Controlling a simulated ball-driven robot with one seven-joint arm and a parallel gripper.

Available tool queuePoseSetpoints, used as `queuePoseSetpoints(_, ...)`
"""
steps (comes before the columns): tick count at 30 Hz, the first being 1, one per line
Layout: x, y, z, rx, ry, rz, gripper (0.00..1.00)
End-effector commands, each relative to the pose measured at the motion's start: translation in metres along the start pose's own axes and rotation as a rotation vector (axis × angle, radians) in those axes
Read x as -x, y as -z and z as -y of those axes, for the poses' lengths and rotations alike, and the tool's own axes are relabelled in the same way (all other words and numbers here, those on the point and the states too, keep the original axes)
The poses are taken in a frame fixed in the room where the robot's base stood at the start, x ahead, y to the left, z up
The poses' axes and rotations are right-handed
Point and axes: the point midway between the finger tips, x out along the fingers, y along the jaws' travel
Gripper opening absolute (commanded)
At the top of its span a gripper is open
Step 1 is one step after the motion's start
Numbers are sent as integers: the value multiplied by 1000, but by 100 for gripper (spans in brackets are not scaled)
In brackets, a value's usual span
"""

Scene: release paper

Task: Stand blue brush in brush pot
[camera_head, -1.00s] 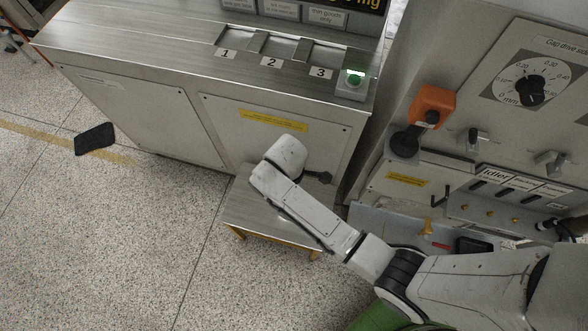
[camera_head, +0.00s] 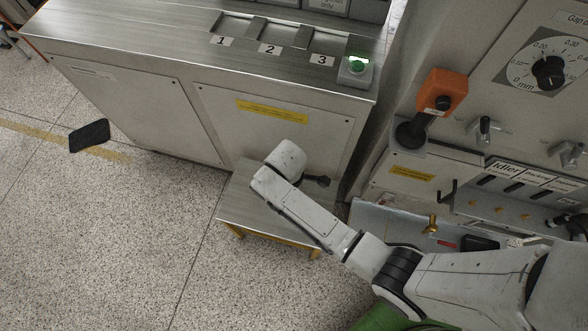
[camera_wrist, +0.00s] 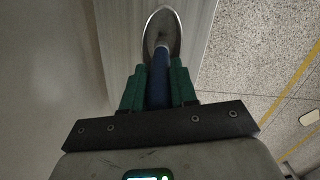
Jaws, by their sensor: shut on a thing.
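The blue brush (camera_wrist: 158,78) shows in the wrist view as a blue handle between my gripper's green fingers. My gripper (camera_wrist: 158,67) is shut on it. Beyond the blue handle, near the top of the wrist view, is a grey, metallic, pointed oval (camera_wrist: 162,22) with a darker inside; I cannot tell whether it is part of the brush or a separate thing. In the head view my gripper shows only as a small dark end (camera_head: 317,180) over the low metal-topped stand, and the brush cannot be made out there. I cannot identify the brush pot in either view.
The low stand (camera_head: 240,212) has yellowish legs and stands against a metal cabinet (camera_head: 270,140). A control panel with an orange box (camera_head: 440,92) is at the right. A dark flat thing (camera_head: 89,136) lies on the speckled floor, which is otherwise open at left.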

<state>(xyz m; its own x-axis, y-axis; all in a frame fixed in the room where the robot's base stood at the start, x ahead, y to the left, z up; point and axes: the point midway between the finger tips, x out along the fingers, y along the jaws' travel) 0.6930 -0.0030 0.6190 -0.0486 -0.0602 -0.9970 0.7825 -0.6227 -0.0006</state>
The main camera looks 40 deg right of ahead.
Motion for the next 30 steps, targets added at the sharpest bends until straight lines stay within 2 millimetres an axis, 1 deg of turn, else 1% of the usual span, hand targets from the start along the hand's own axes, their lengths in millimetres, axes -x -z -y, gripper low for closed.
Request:
queuePoseSetpoints(3,-5,1,0,0,0,0,0)
queuePoseSetpoints(11,-5,1,0,0,0,0,0)
queuePoseSetpoints(12,-5,1,0,0,-1,-1,28)
queuePoseSetpoints(21,-5,0,0,0,0,0,57)
queuePoseSetpoints(28,-5,0,0,0,0,0,57)
queuePoseSetpoints(30,-2,0,0,0,0,-1,57)
